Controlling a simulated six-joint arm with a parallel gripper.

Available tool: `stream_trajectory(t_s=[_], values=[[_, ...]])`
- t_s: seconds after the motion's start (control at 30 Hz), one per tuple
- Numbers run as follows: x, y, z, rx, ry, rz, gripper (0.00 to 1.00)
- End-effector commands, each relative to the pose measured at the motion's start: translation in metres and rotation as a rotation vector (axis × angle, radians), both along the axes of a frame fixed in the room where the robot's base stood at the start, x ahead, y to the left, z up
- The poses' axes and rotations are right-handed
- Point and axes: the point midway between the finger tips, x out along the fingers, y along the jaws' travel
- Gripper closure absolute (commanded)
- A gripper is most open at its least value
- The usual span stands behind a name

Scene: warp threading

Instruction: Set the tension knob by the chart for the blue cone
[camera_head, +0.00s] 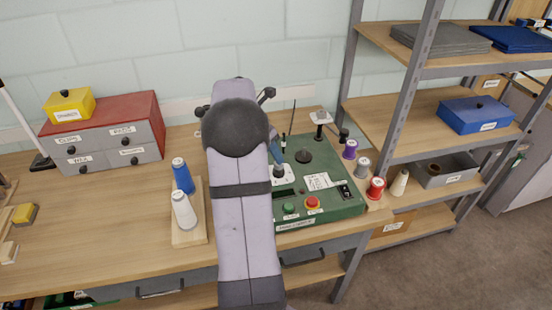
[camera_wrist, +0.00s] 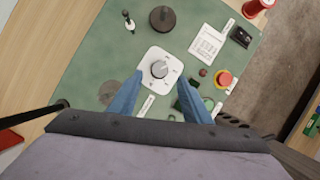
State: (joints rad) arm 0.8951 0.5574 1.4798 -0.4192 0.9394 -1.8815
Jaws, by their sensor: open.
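The tension knob (camera_wrist: 159,69) is a grey round dial on a white plate, set in the green machine panel (camera_wrist: 85,75). Its scale marks are too small to read. My gripper (camera_wrist: 160,79) is open, its two blue fingers on either side of the knob's near edge, apart from it in the picture. In the head view my arm hides much of the panel. The chart (camera_wrist: 207,45) is a white printed sheet right of the knob, also in the head view (camera_head: 319,182); its text is not legible. The blue cone (camera_head: 182,177) stands on a wooden board (camera_head: 188,238).
A white cone (camera_head: 184,212) stands before the blue one. A dark round post (camera_wrist: 162,19), a thin guide (camera_wrist: 128,20) and a red button (camera_wrist: 223,78) rise from the panel. Purple (camera_head: 350,150), grey (camera_head: 362,167) and red (camera_head: 375,189) cones stand at right, by the shelf.

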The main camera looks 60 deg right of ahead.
Motion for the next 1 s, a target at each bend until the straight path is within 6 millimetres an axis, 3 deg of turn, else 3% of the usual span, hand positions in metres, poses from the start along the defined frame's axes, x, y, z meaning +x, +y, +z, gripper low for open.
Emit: stream_trajectory(t_s=[0.4, 0.77, 0.93, 1.0], values=[[-0.007, -0.016, -0.043, 0.002, 0.002, -0.001, 0.56], [-0.007, -0.018, -0.048, 0.0, 0.001, 0.001, 0.56], [-0.007, -0.018, -0.048, 0.0, 0.001, 0.001, 0.92], [-0.007, -0.018, -0.048, 0.001, 0.002, 0.0, 0.97]])
